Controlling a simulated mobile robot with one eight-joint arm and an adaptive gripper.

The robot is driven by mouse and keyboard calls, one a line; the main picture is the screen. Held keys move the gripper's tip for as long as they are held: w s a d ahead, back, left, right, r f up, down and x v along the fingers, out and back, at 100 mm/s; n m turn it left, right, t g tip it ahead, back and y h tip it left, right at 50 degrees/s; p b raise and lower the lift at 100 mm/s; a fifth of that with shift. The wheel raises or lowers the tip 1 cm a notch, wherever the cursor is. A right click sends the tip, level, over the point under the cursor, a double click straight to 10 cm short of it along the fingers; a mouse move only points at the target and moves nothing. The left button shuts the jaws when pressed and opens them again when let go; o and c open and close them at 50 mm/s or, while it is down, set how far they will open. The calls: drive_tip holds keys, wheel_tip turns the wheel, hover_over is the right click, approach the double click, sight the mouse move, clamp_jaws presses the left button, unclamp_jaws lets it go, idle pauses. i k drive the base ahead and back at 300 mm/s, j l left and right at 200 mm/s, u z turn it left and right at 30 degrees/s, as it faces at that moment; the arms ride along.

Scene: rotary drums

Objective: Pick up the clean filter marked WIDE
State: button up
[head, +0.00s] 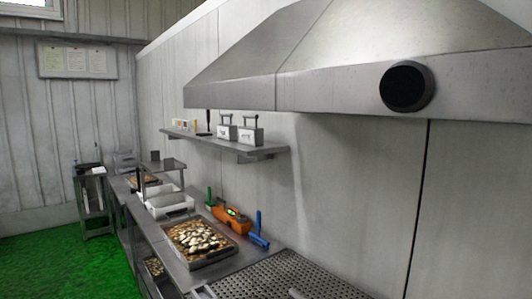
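Two small light grey framed pieces with dark handles on top stand upright on the wall shelf, a left one (227,131) and a right one (250,134). They may be filters. Each has a dark marking on its face, too small to read, so I cannot tell which one says WIDE. My gripper is not in view.
The wall shelf (205,137) is above a long metal counter. A hood (330,90) overhangs. Green floor (60,265) is open at left.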

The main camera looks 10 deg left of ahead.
sight(252, 136)
drive_tip(key=j+u, duration=0.35)
drive_tip(key=u, duration=0.15)
drive_tip(key=j+u, duration=0.7)
drive_tip(key=u, duration=0.25)
drive_tip(key=i+j+u, duration=0.15)
drive_tip(key=j+u, duration=0.15)
drive_tip(key=u, duration=0.2)
drive_tip(key=i+z, duration=0.2)
drive_tip(key=i, duration=0.5)
drive_tip(key=i+j+z, duration=0.15)
drive_tip(key=i, duration=0.55)
drive_tip(key=i+z, duration=0.3)
drive_tip(key=i, duration=0.15)
drive_tip(key=i+j+z, duration=0.25)
drive_tip(key=i, duration=0.2)
drive_tip(key=i+j+z, duration=0.15)
drive_tip(key=i+z, duration=0.15)
drive_tip(key=i, duration=0.15)
drive_tip(key=i+j+z, duration=0.25)
drive_tip(key=i+j, duration=0.1)
drive_tip(key=i, duration=0.1)
